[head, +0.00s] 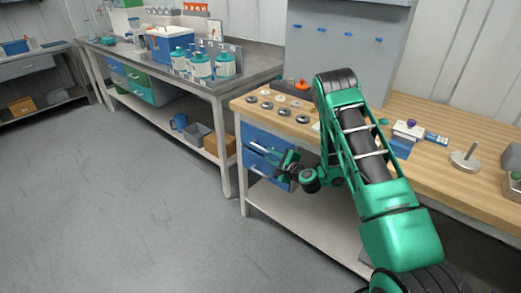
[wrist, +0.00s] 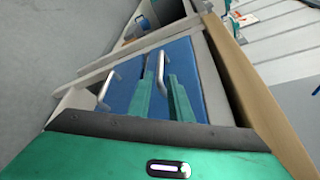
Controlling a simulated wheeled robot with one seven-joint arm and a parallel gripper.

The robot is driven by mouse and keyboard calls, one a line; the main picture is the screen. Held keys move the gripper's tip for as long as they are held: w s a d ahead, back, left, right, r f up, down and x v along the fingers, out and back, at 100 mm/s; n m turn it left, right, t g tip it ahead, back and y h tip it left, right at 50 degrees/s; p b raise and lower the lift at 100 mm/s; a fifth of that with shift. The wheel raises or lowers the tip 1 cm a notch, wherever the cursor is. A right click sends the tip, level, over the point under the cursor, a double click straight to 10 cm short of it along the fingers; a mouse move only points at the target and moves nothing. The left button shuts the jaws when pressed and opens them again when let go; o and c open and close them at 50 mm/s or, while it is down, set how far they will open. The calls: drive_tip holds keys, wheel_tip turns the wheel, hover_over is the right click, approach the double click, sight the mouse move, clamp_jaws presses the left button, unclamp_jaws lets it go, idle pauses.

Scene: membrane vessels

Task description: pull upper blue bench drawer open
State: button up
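The upper blue drawer (head: 268,138) sits just under the wooden bench top and looks closed. In the wrist view its blue front (wrist: 207,80) lies on the right, beside the wooden edge. Its metal bar handle (wrist: 160,72) shows between the two green fingers of my gripper (wrist: 161,85). The fingers are apart, one on each side of the handle; whether either touches it I cannot tell. The lower blue drawer looks closed too, and its handle (wrist: 108,88) is left of the fingers. In the head view my gripper (head: 274,157) is in front of the drawers and partly hides them.
The wooden bench top (head: 240,104) holds dark round discs and other small items. A grey bench (head: 262,68) with bottles and a blue box (head: 169,43) stands to the left. The grey floor (head: 120,200) in front is clear.

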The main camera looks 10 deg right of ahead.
sight(262, 149)
drive_tip(key=x, duration=1)
drive_tip(key=shift+w+f, duration=0.1)
